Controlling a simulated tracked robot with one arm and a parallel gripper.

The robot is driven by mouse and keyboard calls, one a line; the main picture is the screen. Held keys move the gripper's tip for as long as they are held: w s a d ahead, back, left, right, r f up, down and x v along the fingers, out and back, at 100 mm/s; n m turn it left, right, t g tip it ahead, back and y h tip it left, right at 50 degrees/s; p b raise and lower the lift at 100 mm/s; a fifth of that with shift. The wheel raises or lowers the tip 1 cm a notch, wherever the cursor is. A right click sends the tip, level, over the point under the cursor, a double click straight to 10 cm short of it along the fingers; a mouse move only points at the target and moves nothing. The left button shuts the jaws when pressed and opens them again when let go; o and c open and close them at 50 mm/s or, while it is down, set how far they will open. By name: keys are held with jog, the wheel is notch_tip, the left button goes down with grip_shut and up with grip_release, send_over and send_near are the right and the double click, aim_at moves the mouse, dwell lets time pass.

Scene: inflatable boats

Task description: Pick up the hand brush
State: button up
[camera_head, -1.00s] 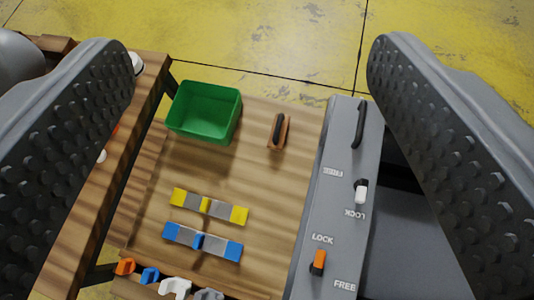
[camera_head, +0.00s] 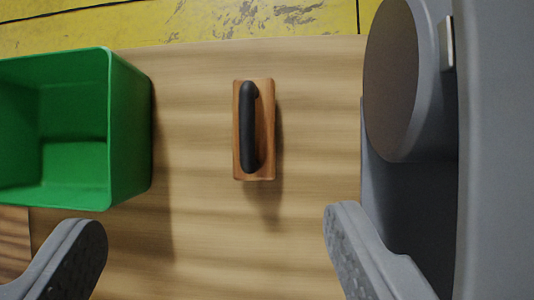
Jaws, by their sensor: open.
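The hand brush (camera_head: 265,130) has a brown wooden block and a black handle. It lies on the wooden table top (camera_head: 310,90), a little above the middle of the view, its long side running up and down the picture. My gripper (camera_head: 215,230) is open and empty. One finger shows at the lower left and the other at the lower right. The brush lies between them sideways but farther up the picture, apart from both fingers. The underside of the brush is hidden.
A green open bin (camera_head: 130,130) stands on the table to the left of the brush and looks empty. A grey panel or housing (camera_head: 490,150) fills the right edge. The table between bin and housing is bare around the brush. Yellow floor (camera_head: 230,18) lies beyond the table's far edge.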

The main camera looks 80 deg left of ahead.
jog(key=g, duration=0.1)
send_near(254, 135)
jog(key=shift+m, duration=0.3)
jog(key=b+x, duration=0.2)
jog(key=x, duration=0.5)
jog(key=shift+a+f+b, duration=0.2)
jog(key=shift+f+b, duration=0.1)
jog(key=shift+b+x, duration=1.1)
jog(key=shift+x, duration=1.45)
jog(key=shift+d, duration=0.2)
jog(key=shift+c, duration=0.3)
jog(key=c, duration=1.1)
jog(key=shift+r, duration=0.1)
notch_tip(254, 135, up, 10)
jog(key=p, duration=0.3)
